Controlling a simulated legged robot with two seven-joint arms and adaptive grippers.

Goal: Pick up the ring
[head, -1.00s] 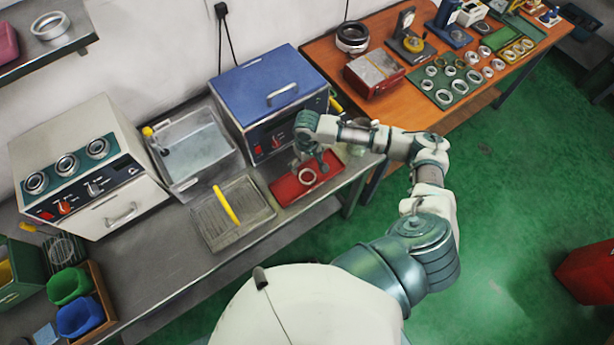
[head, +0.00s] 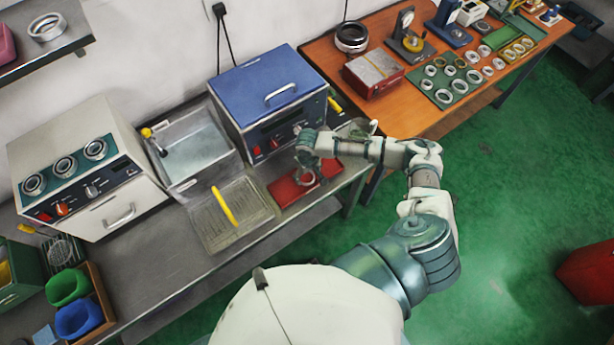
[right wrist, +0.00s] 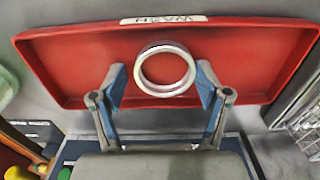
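The ring (right wrist: 139,76) is a silver metal ring lying in a shallow red tray (right wrist: 70,60) with a white label on its rim. In the right wrist view my right gripper (right wrist: 160,88) is open, with one blue-padded finger on each side of the ring. The fingers look apart from the ring. In the head view my right gripper (head: 306,176) is over the red tray (head: 284,192) and partly hides the ring there. My left gripper is not in view.
A blue-topped oven (head: 265,85) stands just behind the tray. A draining tray with a yellow handle (head: 225,207) and a metal basin (head: 200,150) are to its left. The orange table (head: 420,110) with other rings is at the right.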

